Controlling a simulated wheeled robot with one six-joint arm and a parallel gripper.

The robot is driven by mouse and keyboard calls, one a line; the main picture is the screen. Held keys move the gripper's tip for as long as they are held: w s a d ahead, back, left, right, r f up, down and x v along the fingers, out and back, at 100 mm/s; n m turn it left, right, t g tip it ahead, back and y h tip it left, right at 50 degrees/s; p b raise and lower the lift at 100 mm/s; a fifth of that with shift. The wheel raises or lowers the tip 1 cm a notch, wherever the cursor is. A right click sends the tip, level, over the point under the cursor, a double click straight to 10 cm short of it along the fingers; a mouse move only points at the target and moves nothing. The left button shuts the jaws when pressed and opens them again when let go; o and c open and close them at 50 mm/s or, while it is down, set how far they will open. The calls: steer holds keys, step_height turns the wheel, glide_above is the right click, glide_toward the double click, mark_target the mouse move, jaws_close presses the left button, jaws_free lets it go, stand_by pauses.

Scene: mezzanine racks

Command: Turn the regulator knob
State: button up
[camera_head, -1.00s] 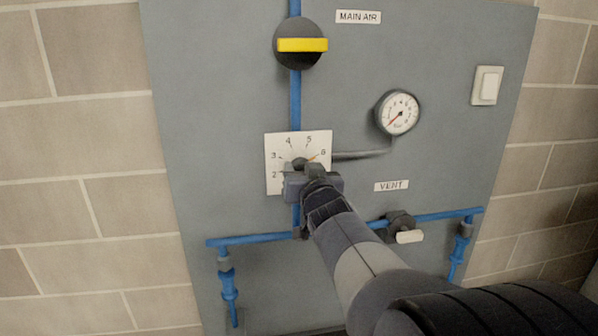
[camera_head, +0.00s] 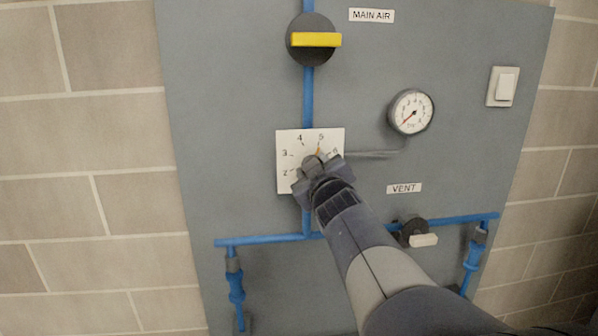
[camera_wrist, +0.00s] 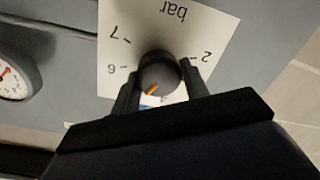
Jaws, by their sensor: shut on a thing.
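The regulator knob (camera_wrist: 158,74) is dark and round with an orange pointer mark. It sits on a white square dial plate (camera_head: 285,176) marked in bar. My gripper (camera_head: 322,168) covers most of the knob in the head view, and the orange mark shows near the 5. In the wrist view my gripper (camera_wrist: 160,80) has one finger on each side of the knob and is shut on it. There the mark points between the 6 and the 4; the 5 is hidden.
A gauge (camera_head: 411,111) and light switch (camera_head: 502,87) are to the right. The vent valve (camera_head: 414,234) and blue pipes (camera_head: 262,240) are below.

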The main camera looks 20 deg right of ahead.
steer(key=shift+n, duration=0.4)
steer(key=o, duration=1)
steer(key=p+v, duration=0.3)
steer(key=v, duration=0.7)
steer(key=shift+s+a, duration=0.15)
steer(key=shift+s, duration=0.25)
steer(key=shift+w+f, duration=0.1)
